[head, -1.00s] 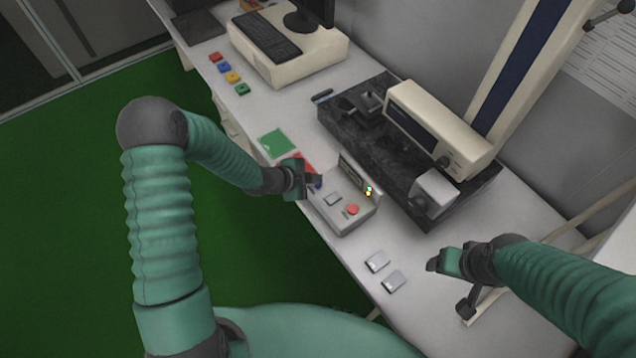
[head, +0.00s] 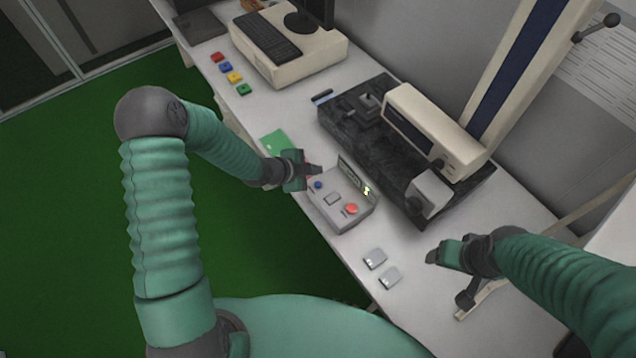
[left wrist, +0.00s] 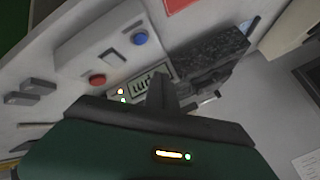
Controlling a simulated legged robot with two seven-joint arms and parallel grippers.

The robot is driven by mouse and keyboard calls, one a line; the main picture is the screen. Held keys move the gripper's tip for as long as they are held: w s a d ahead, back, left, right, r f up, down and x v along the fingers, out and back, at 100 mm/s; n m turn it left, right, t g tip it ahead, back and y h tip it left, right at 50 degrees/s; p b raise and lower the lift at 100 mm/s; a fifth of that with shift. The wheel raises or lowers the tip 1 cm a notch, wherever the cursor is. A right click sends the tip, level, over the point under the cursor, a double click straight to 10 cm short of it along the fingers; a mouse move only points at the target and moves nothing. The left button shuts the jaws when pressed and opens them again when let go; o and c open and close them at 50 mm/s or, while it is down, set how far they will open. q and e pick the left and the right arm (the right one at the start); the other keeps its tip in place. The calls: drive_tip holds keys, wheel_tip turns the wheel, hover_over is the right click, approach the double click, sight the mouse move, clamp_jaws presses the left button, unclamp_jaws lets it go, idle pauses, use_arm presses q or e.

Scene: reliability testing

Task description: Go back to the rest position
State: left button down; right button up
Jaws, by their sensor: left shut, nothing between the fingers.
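My left gripper (head: 314,170) is shut and empty. In the head view it hovers at the upper left end of the grey control box (head: 338,218). The box has a blue button (head: 318,185), a red button (head: 351,209) and a small display. In the left wrist view the shut fingers (left wrist: 160,92) show in front of the box's display (left wrist: 150,82), with the blue button (left wrist: 139,38) beyond them. My right gripper (head: 434,257) is over the right part of the table, apart from other things. Its fingers are too small to judge.
The black test machine (head: 335,125) with its cream unit (head: 455,140) stands behind the control box. Two small grey blocks (head: 374,258) lie in front. A green sheet (head: 275,143), several coloured blocks (head: 234,77) and a cream computer (head: 300,65) are further left along the table.

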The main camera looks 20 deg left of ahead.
idle(0.4)
use_arm(q)
drive_tip(key=s+a+r+n+g+y, duration=0.1)
drive_tip(key=s+r+n, duration=0.3)
drive_tip(key=s, duration=0.3)
drive_tip(key=s+a+r+n+g+y, duration=0.1)
drive_tip(key=s+r+n+g+y, duration=0.1)
drive_tip(key=s+r+n, duration=0.2)
drive_tip(key=s+a+r+n+g+y, duration=0.1)
drive_tip(key=s+r+n+g, duration=0.1)
drive_tip(key=s+r+n, duration=0.2)
drive_tip(key=s+n, duration=0.3)
drive_tip(key=s, duration=0.3)
drive_tip(key=shift+s+y, duration=0.2)
drive_tip(key=shift+y, duration=0.2)
drive_tip(key=shift+s+d+r, duration=0.1)
drive_tip(key=shift+s+d, duration=0.05)
drive_tip(key=shift+d, duration=0.05)
drive_tip(key=shift+d, duration=0.15)
idle(1.0)
